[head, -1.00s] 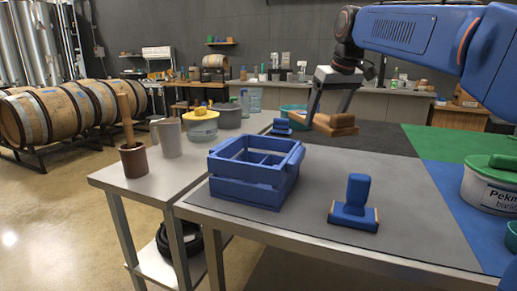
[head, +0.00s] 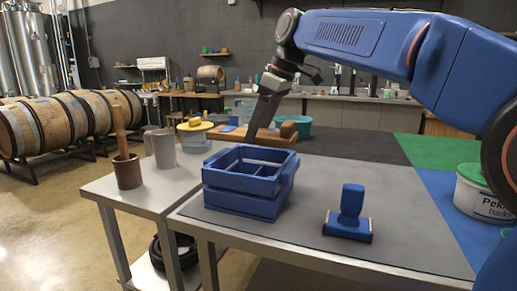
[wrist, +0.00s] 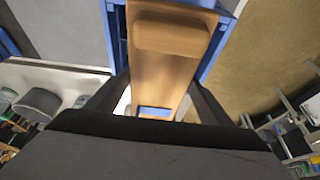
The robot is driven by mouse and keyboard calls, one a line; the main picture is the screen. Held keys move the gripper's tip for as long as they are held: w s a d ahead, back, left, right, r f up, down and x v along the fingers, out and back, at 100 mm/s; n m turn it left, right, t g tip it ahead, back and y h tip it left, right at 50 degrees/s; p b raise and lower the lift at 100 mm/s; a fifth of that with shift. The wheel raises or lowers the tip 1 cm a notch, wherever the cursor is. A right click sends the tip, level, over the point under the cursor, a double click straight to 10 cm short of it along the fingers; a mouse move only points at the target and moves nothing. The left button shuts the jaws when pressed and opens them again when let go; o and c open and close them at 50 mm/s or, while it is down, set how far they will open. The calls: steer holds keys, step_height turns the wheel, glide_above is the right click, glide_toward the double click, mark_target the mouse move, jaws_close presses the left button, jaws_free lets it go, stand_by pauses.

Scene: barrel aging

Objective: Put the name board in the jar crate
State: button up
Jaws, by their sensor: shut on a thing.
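The name board (head: 243,138) is a flat wooden board with a raised wooden block at one end and a small blue patch at the other. My gripper (head: 262,125) is shut on it and holds it roughly level. In the head view it appears just above and behind the jar crate. The wrist view shows the board (wrist: 158,75) between my fingers (wrist: 155,95), long side running away from me. The jar crate (head: 240,203) is a blue slatted box with dividers on the grey mat. Its blue edges (wrist: 213,45) show below the board in the wrist view; its inside is mostly hidden there.
A blue stamp-like tool (head: 349,215) stands on the mat right of the crate. A brown pot with a wooden pestle (head: 126,168) and a grey jug (head: 161,148) stand on the left side table. A teal bowl (head: 303,125) is behind. A white tub (head: 487,200) stands far right.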

steer(key=shift+f, duration=2.65)
steer(key=shift+f, duration=0.2)
steer(key=o, duration=1.4)
steer(key=shift+o, duration=0.2)
steer(key=v, duration=1.2)
steer(key=shift+r, duration=0.2)
